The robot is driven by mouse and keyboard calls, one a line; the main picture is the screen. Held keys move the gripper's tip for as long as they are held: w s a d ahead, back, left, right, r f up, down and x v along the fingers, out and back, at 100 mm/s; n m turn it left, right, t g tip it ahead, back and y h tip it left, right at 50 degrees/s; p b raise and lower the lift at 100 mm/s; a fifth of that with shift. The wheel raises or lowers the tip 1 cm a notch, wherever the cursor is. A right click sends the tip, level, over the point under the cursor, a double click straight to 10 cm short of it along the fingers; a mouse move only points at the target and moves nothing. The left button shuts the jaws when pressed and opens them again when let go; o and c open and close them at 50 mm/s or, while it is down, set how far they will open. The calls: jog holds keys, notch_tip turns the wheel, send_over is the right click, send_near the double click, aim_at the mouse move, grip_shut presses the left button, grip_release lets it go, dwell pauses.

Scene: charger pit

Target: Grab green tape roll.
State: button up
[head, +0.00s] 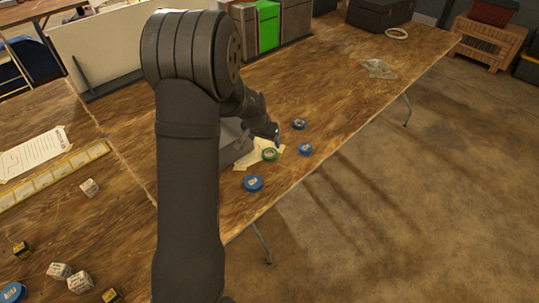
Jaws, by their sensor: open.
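The green tape roll (270,154) lies on the wooden table near its right edge, close to a pale sheet of paper (248,161). My gripper (277,139) is just above and slightly right of the green roll in the picture. It is open, and its jaws show only small and partly hidden by my arm. I cannot tell whether it touches the roll.
Blue tape rolls lie around the green one: one in front (253,183), one to the right (305,149), one behind (299,124). A grey box (235,145) stands to the left, partly behind my arm. The table's right edge is close; beyond is floor.

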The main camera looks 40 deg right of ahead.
send_near(270, 155)
jog(key=shift+s+f, duration=0.35)
jog(key=shift+f, duration=0.05)
jog(key=shift+w+x, duration=0.15)
jog(key=shift+x, duration=1.25)
jog(key=shift+w+x, duration=0.15)
jog(key=shift+x, duration=1.25)
jog(key=c, duration=1)
jog(key=shift+r, duration=0.1)
jog(key=shift+c, duration=0.3)
